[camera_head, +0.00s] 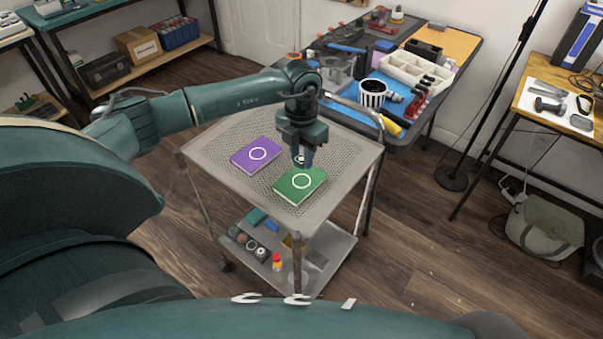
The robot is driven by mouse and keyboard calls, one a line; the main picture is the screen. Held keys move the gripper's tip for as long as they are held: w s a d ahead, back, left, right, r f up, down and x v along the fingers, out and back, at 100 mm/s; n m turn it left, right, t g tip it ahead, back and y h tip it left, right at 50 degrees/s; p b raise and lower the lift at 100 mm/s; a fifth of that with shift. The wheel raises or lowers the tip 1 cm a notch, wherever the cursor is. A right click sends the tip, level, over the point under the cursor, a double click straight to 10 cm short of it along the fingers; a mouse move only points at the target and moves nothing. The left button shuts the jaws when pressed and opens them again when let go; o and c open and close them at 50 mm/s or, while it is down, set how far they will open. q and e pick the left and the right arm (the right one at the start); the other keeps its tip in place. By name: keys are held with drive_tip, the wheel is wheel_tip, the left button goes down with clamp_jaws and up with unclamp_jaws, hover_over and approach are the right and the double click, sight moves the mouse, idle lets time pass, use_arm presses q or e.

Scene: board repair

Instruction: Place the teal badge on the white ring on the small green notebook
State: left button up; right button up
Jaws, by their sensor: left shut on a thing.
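The small green notebook (291,192) lies on the top shelf of the metal cart, with a white ring on its cover. The ring looks empty. My left gripper (302,163) points down at the notebook's far edge, just behind the ring. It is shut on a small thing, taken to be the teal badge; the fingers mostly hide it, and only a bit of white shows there. I cannot tell whether it touches the notebook. My right gripper is not in view.
A purple notebook (243,158) with its own white ring lies left of the green one. The perforated cart top (228,134) is otherwise mostly clear. A blue workbench with a cup (373,94) and a white sorting tray (415,73) stands behind the cart.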

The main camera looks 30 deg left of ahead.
sight(301, 181)
use_arm(q)
wheel_tip(301, 181, down, 6)
drive_tip(key=shift+r, duration=0.1)
idle(0.4)
drive_tip(key=shift+f, duration=0.25)
drive_tip(key=o, duration=0.9)
